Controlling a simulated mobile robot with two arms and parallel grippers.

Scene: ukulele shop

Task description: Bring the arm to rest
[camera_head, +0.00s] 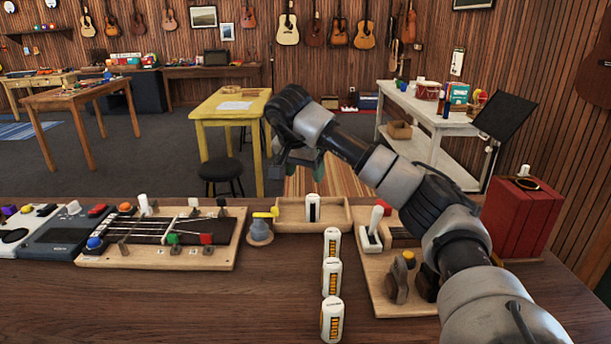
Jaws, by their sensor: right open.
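My right arm reaches in from the lower right and bends over at its wrist. My right gripper (301,166) hangs at the wrist's end, above and behind the wooden tray (340,224). It is open with nothing seen between its fingers; part of it is hidden by the wrist. My left arm and left gripper are not in view.
On the workbench, a white canister with a dark label (313,208) stands in the tray. White-and-orange canisters (332,278) stand in a row before it. A fretboard panel (165,236) lies left; a wooden board with a switch (373,236) and a red case (520,219) are right.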

